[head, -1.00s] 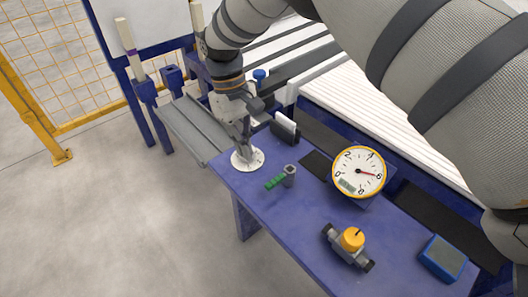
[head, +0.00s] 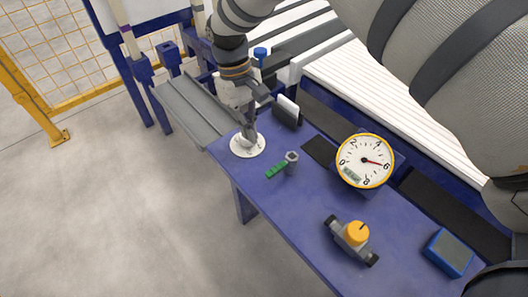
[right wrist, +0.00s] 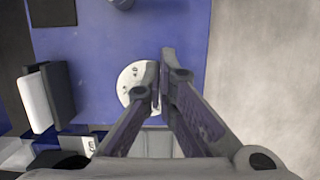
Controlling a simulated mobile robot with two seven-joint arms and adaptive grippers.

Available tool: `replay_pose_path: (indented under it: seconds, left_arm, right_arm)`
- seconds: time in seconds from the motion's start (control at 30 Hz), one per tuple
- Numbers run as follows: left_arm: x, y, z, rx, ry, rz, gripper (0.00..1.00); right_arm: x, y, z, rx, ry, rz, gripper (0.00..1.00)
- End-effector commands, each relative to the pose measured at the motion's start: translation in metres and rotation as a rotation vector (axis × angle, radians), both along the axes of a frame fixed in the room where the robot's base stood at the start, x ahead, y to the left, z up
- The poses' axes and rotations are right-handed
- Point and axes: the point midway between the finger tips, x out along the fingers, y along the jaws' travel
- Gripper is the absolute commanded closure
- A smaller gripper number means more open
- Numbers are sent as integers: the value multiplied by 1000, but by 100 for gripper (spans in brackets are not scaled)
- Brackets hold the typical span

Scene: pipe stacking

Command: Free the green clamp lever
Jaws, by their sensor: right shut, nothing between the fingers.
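The green clamp lever (head: 276,171) lies low on the blue table, beside a short grey hollow post (head: 291,160). The lever's end is close to the post; I cannot tell how they join. My right gripper (head: 249,140) points down over a white round disc (head: 246,152), left of the lever and apart from it. In the right wrist view its fingers (right wrist: 161,75) are together and empty, in front of the disc (right wrist: 132,78). The lever does not show there; only part of the grey post (right wrist: 122,4) shows at the top edge. My left gripper is out of view.
A round gauge (head: 365,161) stands right of the post. A valve with a yellow knob (head: 357,234) and a blue box (head: 448,252) are nearer the front right. The table around the lever is mostly clear.

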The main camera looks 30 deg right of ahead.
Motion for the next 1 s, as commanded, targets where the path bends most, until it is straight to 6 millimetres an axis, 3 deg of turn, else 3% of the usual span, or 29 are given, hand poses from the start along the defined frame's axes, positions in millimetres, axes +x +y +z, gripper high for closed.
replay_pose_path:
  seconds: [0.1,0.2,0.5,1.0]
  left_arm:
    - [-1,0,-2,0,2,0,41]
    - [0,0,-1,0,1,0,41]
    - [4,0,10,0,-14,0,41]
    - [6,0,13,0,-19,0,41]
  right_arm:
    - [-7,-1,-27,-1,4,0,100]
    - [-14,-2,-42,0,3,0,100]
    - [-48,-7,-39,0,-2,-1,100]
    - [-52,-11,-39,1,-1,6,100]
